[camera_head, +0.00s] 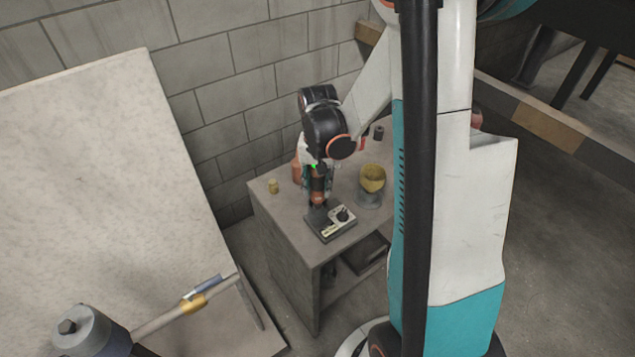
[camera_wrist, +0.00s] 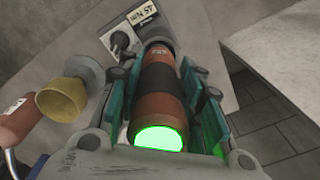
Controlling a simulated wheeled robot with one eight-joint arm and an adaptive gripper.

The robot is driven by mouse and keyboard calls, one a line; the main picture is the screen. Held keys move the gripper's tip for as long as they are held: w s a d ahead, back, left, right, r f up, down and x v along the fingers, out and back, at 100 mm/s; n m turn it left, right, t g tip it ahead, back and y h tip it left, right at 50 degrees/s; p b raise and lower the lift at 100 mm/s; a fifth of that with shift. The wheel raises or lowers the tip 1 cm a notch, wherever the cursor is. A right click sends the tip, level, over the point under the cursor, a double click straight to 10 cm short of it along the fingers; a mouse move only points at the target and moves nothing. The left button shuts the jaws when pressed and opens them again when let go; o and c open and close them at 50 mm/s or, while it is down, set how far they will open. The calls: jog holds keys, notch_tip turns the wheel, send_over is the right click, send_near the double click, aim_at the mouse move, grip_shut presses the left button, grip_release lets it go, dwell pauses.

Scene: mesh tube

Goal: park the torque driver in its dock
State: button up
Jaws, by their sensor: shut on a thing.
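The torque driver (camera_wrist: 160,95) is an orange-brown cylinder with a black band and a glowing green end cap. It also shows in the head view (camera_head: 318,190), roughly upright over the cabinet. My gripper (camera_wrist: 163,88) is shut around its body, with teal-backed fingers on both sides; in the head view my gripper (camera_head: 317,181) is partly hidden by the wrist. The dock appears to be the small dark box (camera_head: 331,223) with a pale labelled face and black knob. The driver's lower end is at the box's back-left corner; I cannot tell whether it is seated.
The box stands on a grey cabinet (camera_head: 285,228). A yellow cup on a grey base (camera_head: 372,178) stands to the right; an orange bottle (camera_head: 297,168) and small yellow cylinder (camera_head: 273,186) stand to the left. A pale slanted board (camera_head: 100,180) lies left of the cabinet.

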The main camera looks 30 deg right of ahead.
aim_at(318, 192)
jog(key=shift+f+b, duration=1.45)
jog(key=shift+f, duration=0.3)
dwell(1.7)
jog(key=o, duration=1.2)
jog(key=shift+o, duration=0.2)
notch_tip(318, 192, up, 12)
jog(key=shift+r, duration=0.1)
